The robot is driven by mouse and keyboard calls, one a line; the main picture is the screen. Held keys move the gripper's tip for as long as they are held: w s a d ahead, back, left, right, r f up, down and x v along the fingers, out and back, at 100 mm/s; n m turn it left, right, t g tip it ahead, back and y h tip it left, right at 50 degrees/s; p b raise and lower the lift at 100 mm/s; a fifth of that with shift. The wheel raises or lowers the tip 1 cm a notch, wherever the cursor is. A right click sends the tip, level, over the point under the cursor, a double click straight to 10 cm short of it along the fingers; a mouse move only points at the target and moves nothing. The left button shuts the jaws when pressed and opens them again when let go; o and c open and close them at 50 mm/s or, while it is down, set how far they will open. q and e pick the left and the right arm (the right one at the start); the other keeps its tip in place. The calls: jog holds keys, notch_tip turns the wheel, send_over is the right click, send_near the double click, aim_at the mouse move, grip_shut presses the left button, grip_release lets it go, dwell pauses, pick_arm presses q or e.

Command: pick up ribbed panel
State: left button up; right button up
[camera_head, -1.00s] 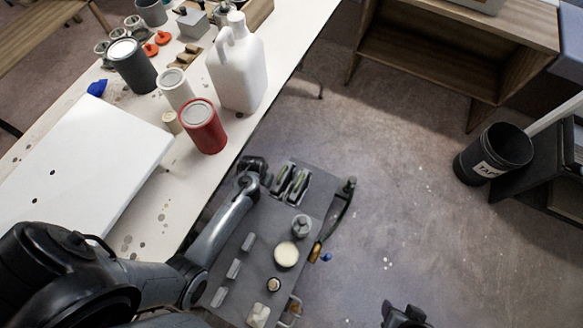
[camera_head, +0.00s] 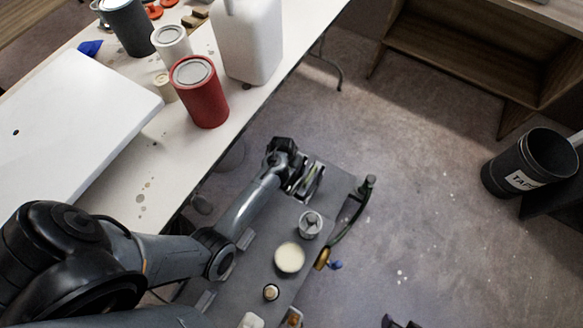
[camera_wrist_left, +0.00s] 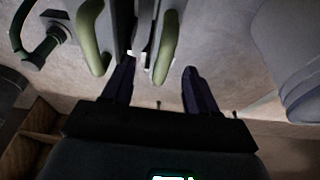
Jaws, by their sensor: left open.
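I cannot make out a clearly ribbed panel in either view. My left gripper (camera_head: 283,150) is over the far left end of a grey cart top, beside a rack of upright parts (camera_head: 309,181). In the left wrist view the fingers (camera_wrist_left: 158,80) are spread open with nothing seen gripped. Ahead of them are two green curved handles (camera_wrist_left: 91,40) and (camera_wrist_left: 167,46), with grey upright plates between them; whether the fingers touch anything is unclear. A dark part that looks like my right gripper (camera_head: 400,322) barely shows at the bottom edge.
The cart top (camera_head: 270,238) also holds a grey knob-like part (camera_head: 310,224), a cream disc (camera_head: 289,257) and smaller pieces. A white table (camera_head: 165,155) beside it bears a red can (camera_head: 199,92), a white jug (camera_head: 248,40) and a white board (camera_head: 75,115).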

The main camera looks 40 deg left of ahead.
aim_at(291, 174)
pick_arm(q)
jog(key=shift+b+x, duration=0.7)
jog(key=shift+x, duration=0.25)
jog(key=b+x, duration=0.3)
jog(key=shift+a+f, duration=0.15)
jog(key=shift+f, duration=0.25)
jog(key=shift+c, duration=0.3)
grip_shut()
